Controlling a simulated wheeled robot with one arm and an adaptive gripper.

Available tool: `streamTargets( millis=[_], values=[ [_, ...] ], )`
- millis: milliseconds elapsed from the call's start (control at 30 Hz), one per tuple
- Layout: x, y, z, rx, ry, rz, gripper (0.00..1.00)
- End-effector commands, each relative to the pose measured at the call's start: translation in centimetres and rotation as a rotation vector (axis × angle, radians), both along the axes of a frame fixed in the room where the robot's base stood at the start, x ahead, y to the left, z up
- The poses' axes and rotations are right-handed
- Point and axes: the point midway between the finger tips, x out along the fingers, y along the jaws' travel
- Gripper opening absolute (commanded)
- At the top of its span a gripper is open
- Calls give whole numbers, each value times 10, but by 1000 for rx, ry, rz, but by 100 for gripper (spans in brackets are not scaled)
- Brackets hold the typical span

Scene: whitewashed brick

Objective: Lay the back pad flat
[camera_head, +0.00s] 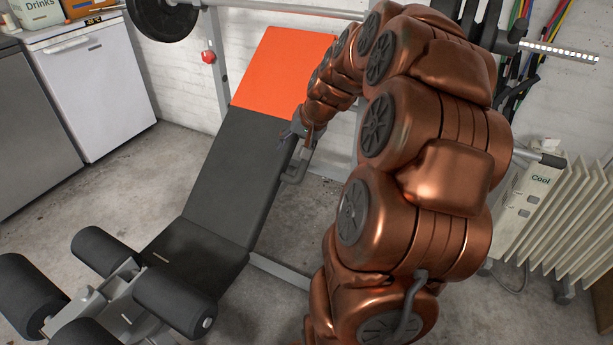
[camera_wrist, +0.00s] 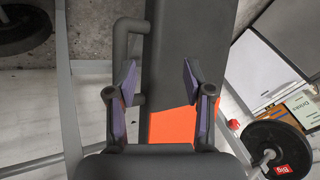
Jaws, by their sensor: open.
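The bench's back pad (camera_head: 235,160) is tilted up, black with an orange top section (camera_head: 285,70). Its lower end meets the black seat pad (camera_head: 195,247). A grey bent handle (camera_head: 294,173) sticks out at the pad's right edge. My gripper (camera_head: 303,134) is at that edge, just above the handle, partly hidden by my arm. In the wrist view my gripper (camera_wrist: 158,78) is open, nothing held. There the handle (camera_wrist: 124,42) shows behind the left finger, and the black back pad (camera_wrist: 190,40) lies behind the right finger. I cannot tell whether either finger touches.
A barbell with a black plate (camera_head: 163,15) crosses above the pad's top. Padded leg rollers (camera_head: 175,300) stand at the bench's front. A white fridge (camera_head: 92,85) is at the left, a radiator (camera_head: 560,215) at the right. Bare concrete floor lies left of the bench.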

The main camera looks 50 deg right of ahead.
Motion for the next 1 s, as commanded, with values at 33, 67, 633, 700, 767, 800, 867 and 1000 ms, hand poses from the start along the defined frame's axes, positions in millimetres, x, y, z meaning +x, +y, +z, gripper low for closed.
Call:
streamTargets(
  millis=[33,67,633,700,767,800,867,1000],
  values=[
    [-1,-21,-21,2,-14,-40,52],
    [-2,-31,-25,0,-22,-61,52],
    [5,-80,-61,-8,-64,-156,52],
    [10,-80,-69,-6,-62,-155,52],
    [15,-80,-77,-6,-64,-156,52],
    [19,-81,-81,-7,-64,-156,52],
    [24,-81,-88,-9,-64,-156,52],
    [32,-82,-101,-9,-65,-156,52]
  ],
)
